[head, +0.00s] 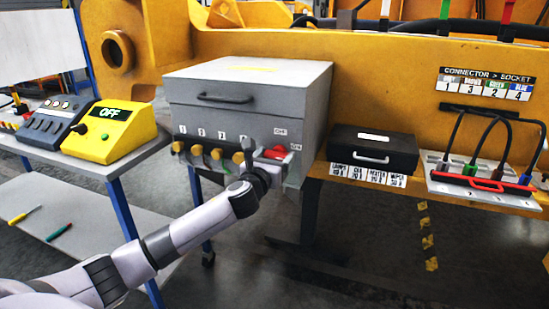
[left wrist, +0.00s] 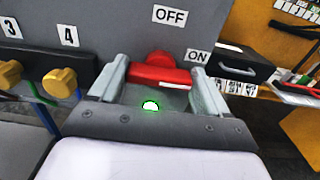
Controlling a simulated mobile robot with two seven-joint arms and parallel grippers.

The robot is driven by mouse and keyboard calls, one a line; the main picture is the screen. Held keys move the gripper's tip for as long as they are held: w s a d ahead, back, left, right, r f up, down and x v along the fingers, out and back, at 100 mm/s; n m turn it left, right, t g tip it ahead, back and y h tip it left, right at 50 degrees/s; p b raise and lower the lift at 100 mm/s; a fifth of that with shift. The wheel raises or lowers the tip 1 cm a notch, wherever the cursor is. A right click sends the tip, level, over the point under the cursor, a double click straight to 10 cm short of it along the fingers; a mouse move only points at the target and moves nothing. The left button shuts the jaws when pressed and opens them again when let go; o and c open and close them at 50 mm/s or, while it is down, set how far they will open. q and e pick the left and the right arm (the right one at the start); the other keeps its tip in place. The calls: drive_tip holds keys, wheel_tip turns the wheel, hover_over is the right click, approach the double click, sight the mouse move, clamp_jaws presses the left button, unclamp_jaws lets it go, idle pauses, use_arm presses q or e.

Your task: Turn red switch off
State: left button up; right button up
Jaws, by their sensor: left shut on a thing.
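The red switch (head: 276,153) is on the front of the grey box (head: 240,112), at its right end. An OFF label is above it and an ON label to its right. In the left wrist view the red switch (left wrist: 160,78) shows as a round hub with a wide handle in front. My left gripper (head: 257,162) is at the switch, its two fingers on either side of the handle, shut on it. In the head view the gripper partly covers the switch's surroundings. My right gripper is not in view.
Several yellow knobs (head: 216,153) line the box front left of the switch. A black case (head: 373,150) stands to the right, beyond it a panel with plugged cables (head: 480,180). A yellow control box with an OFF display (head: 110,130) sits on the left table.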

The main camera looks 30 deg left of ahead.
use_arm(q)
drive_tip(key=n+p, duration=0.1)
drive_tip(key=n, duration=0.7)
drive_tip(key=shift+a+n, duration=0.1)
drive_tip(key=shift+n, duration=0.2)
drive_tip(key=n, duration=0.4)
drive_tip(key=shift+f+p, duration=0.1)
drive_tip(key=shift+p, duration=0.2)
drive_tip(key=n, duration=0.5)
drive_tip(key=shift+f, duration=0.1)
drive_tip(key=shift+n, duration=0.3)
drive_tip(key=o, duration=1)
drive_tip(key=shift+s, duration=0.1)
